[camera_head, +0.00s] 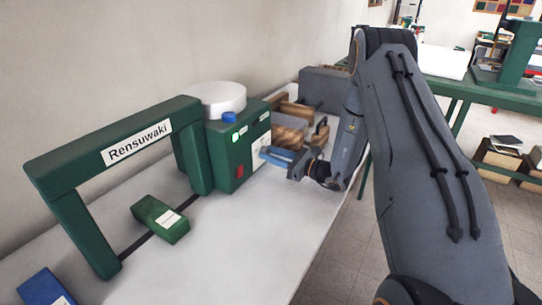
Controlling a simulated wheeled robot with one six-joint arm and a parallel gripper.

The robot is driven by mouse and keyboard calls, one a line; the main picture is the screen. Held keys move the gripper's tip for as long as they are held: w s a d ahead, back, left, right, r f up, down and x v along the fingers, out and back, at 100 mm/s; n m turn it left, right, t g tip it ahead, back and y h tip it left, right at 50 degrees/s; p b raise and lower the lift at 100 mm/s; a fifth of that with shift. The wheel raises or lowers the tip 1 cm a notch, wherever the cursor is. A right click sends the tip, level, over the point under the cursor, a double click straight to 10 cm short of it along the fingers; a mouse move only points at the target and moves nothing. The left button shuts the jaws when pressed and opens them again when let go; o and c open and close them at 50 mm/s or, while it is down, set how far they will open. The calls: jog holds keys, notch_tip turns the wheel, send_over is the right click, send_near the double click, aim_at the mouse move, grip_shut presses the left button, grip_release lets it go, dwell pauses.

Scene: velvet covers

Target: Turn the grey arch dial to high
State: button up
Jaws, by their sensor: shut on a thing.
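A green arch machine (110,140) labelled "Rensuwaki" stands on the white table at the left. Its green control box (222,160) has a blue button on top, a lit green light, a red switch and a white dial plate (261,146) on its right-hand face. My gripper (265,153) reaches this plate from the right with its blue fingers. It is shut on the dial there. The dial itself is mostly hidden by the fingers, so its colour and setting cannot be read. The arch here looks green, not grey.
A green block (160,219) sits on a dark rail under the arch. A blue box (45,288) lies at the lower left. Brown wooden pieces (291,132) and a grey box (326,88) stand behind my gripper. The table front (245,235) is clear.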

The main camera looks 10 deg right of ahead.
jog(key=m+b, duration=0.1)
jog(key=m, duration=0.5)
jog(key=shift+b, duration=0.35)
jog(key=m, duration=0.5)
jog(key=shift+m+b, duration=0.3)
jog(key=shift+b, duration=0.05)
jog(key=m, duration=1)
jog(key=shift+m, duration=0.3)
jog(key=o, duration=1)
jog(key=shift+o, duration=0.2)
